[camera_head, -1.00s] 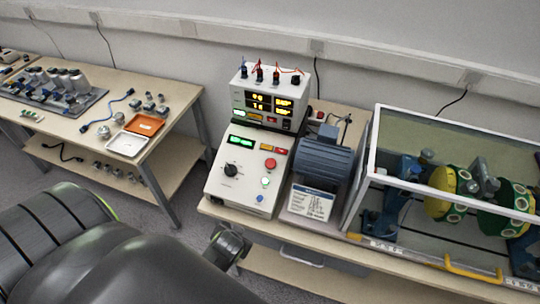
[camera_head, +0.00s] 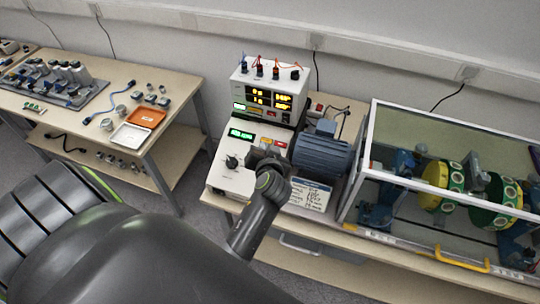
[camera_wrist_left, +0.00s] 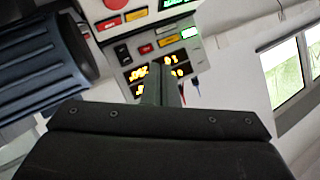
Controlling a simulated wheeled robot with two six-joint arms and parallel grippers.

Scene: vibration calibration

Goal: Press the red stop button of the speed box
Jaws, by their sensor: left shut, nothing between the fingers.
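The speed box (camera_head: 232,177) is a white sloped console with a green display and a black knob, on the bench in the head view. My left gripper (camera_head: 266,160) is over the right part of its panel and hides the area of the red stop button there. In the left wrist view a round red button (camera_wrist_left: 115,3) shows at the top edge, on the white panel. The shut, empty fingers (camera_wrist_left: 160,72) point up in that view, below and right of the button. I see a gap in the picture between them; contact is not visible. My right gripper is not in view.
A meter box (camera_head: 267,97) with yellow digits and plugged leads stands behind the speed box. A blue-grey motor (camera_head: 322,158) is close on the right, then a clear-walled guard frame (camera_head: 412,181) over yellow and green discs. A side table (camera_head: 103,131) holds trays and parts.

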